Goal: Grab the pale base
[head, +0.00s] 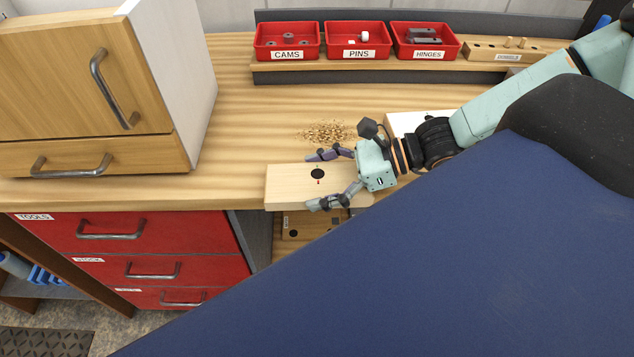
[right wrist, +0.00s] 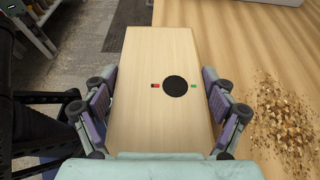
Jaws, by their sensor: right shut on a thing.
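The pale base (head: 290,184) is a flat light-wood board with a black round spot and small red and green marks on top. It lies at the front edge of the bench, partly past the edge. My right gripper (head: 331,179) is shut on it, one finger along each long side. In the right wrist view the base (right wrist: 155,65) runs lengthwise between the fingers of the right gripper (right wrist: 163,112). Its near end is hidden by the gripper body. I cannot tell whether it touches the bench all along. My left gripper is not in view.
A pile of wood shavings (head: 327,132) lies behind the base. Red bins of cams (head: 287,55), pins (head: 357,54) and hinges (head: 426,54) stand at the back beside a dowel block (head: 507,57). A wooden cabinet (head: 75,90) stands left.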

